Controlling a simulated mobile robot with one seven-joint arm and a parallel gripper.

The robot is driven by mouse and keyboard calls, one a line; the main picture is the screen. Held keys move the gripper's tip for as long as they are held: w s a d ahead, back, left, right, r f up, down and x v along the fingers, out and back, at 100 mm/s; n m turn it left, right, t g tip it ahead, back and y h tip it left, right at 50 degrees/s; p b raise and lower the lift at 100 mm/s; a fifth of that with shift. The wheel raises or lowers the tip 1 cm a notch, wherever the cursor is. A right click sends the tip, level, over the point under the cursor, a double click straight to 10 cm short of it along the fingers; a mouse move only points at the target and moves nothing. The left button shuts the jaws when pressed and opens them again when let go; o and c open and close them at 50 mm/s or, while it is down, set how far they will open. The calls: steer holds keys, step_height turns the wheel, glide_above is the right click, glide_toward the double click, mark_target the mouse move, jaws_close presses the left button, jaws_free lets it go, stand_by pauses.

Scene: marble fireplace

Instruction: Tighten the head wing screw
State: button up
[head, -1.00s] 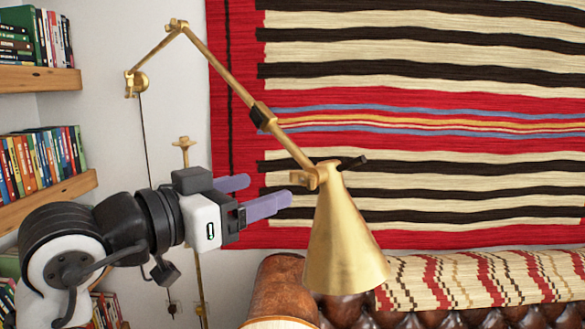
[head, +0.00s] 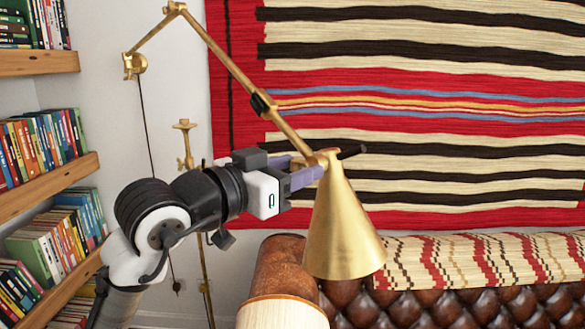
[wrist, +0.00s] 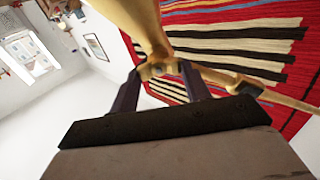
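The brass lamp head (head: 343,230) hangs as a cone at the end of the brass lamp arm (head: 228,68). A brass wing screw (wrist: 158,69) shows at the head joint in the wrist view; in the head view my fingers largely hide it. My gripper (head: 314,170) is at the left side of that joint, fingers pointing right. In the wrist view its two dark fingers (wrist: 160,76) stand apart, one on either side of the wing screw. I cannot tell whether the tips touch it. A black rod (head: 350,152) sticks out right of the joint.
The striped rug (head: 450,130) hangs on the wall behind the lamp. A brown leather sofa (head: 280,272) with a patterned throw (head: 480,262) stands below. Bookshelves (head: 45,185) are at the left. A brass stand (head: 184,135) is behind my arm.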

steer(key=c, duration=0.4)
steer(key=shift+f+m+b, duration=0.1)
steer(key=shift+m+b, duration=0.2)
steer(key=shift+b, duration=0.1)
steer(key=shift+s+d+f+m+b, duration=0.1)
steer(key=shift+m+b, duration=2.3)
steer(key=shift+m, duration=1.95)
steer(key=shift+s+d+f+m+b, duration=0.1)
steer(key=shift+m+b, duration=2.25)
steer(key=shift+m, duration=2)
steer(key=o, duration=1)
